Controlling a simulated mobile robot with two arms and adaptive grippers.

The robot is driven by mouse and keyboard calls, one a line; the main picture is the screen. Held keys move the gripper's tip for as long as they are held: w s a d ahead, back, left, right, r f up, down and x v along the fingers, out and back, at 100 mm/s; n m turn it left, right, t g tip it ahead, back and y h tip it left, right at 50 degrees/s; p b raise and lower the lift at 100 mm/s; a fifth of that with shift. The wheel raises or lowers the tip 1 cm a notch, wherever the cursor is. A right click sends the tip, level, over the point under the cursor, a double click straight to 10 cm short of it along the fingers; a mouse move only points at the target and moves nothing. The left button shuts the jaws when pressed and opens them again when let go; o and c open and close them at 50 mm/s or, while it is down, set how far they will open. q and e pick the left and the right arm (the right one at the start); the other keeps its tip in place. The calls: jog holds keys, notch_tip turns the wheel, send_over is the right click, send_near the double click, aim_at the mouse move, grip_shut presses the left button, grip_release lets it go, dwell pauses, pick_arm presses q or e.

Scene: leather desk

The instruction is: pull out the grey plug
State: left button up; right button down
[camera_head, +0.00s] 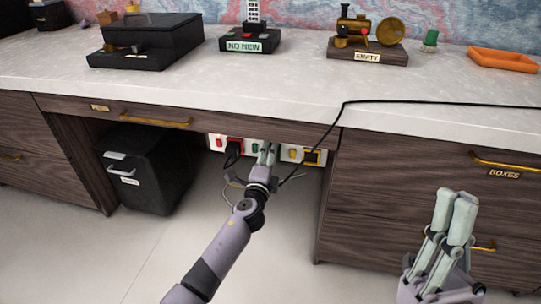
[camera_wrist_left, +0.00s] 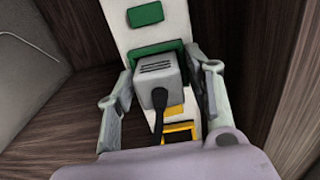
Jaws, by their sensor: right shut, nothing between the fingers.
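The grey plug (camera_wrist_left: 157,84) sits at a green socket of the white power strip, with a black cable at its near face. In the left wrist view my left gripper (camera_wrist_left: 160,82) has one finger on each side of it. Whether both fingers press on it is unclear. In the head view my left gripper (camera_head: 268,155) reaches under the desk to the strip (camera_head: 219,148) and hides the plug. My right gripper (camera_head: 456,208) is shut and empty in front of the right-hand drawers.
A black cable (camera_head: 335,127) runs over the desk edge. A black bin (camera_head: 146,170) stands left, and drawers (camera_head: 430,170) stand right.

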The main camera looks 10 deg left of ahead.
pick_arm(q)
jog(key=c, duration=0.8)
jog(key=o, duration=1.4)
jog(key=shift+o, duration=0.2)
jog(key=s, duration=1.2)
jog(key=shift+a, duration=0.2)
